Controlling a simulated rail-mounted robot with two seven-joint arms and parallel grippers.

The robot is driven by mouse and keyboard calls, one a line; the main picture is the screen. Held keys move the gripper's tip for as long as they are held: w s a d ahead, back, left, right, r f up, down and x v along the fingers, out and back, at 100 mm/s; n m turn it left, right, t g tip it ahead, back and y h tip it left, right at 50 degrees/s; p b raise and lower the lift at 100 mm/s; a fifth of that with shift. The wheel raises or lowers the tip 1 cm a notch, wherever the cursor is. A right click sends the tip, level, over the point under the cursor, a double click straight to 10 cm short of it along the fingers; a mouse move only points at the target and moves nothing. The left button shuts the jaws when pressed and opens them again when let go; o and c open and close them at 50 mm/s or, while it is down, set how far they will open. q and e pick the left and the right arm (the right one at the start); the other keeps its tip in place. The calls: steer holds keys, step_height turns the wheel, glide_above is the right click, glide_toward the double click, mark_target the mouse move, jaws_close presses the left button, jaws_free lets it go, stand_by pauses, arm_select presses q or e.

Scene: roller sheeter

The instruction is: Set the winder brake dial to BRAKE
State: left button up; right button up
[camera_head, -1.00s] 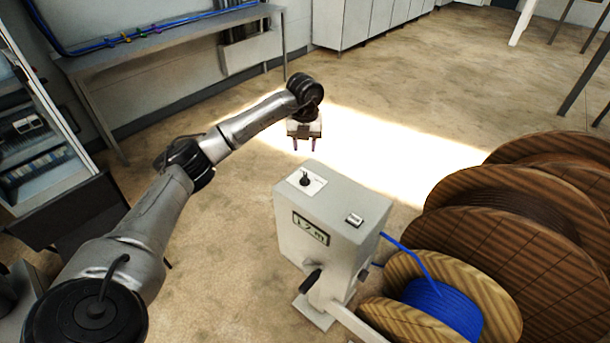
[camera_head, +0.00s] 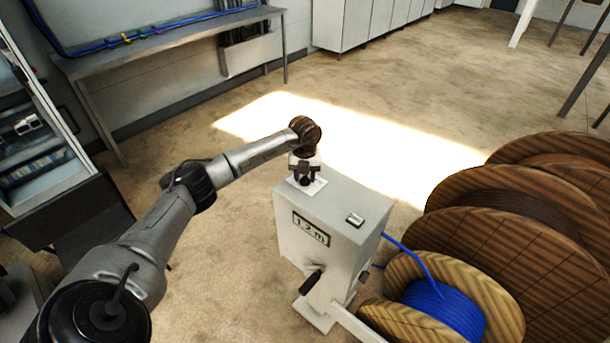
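The winder is a pale grey box (camera_head: 347,208) with a small white dial plate on its top left corner. The dark dial knob (camera_head: 305,181) shows on that plate just below my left gripper. My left gripper (camera_head: 305,172) comes from the left and points down over the dial. Its two fingers look apart, one on each side of the knob. I cannot tell whether they touch it. The gripper hides part of the plate, and the dial's marks are too small to read. My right gripper is not in view.
The box has a display (camera_head: 311,229) reading about 1.2 m, a small top switch (camera_head: 355,220) and a dark front handle (camera_head: 312,283). A reel of blue cable (camera_head: 437,308) and large wooden reels (camera_head: 500,235) stand close on the right. Open floor lies behind and left.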

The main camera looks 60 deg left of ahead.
arm_select(q)
steer(key=shift+c, duration=0.3)
jaws_close()
stand_by(0.3)
steer(key=m+p, duration=0.1)
steer(key=m, duration=0.2)
steer(key=shift+r, duration=0.1)
steer(key=m, duration=0.3)
steer(key=shift+m+p, duration=0.4)
steer(key=m, duration=0.3)
steer(key=shift+m, duration=0.3)
steer(key=shift+m+p, duration=0.3)
steer(key=shift+m, duration=1.4)
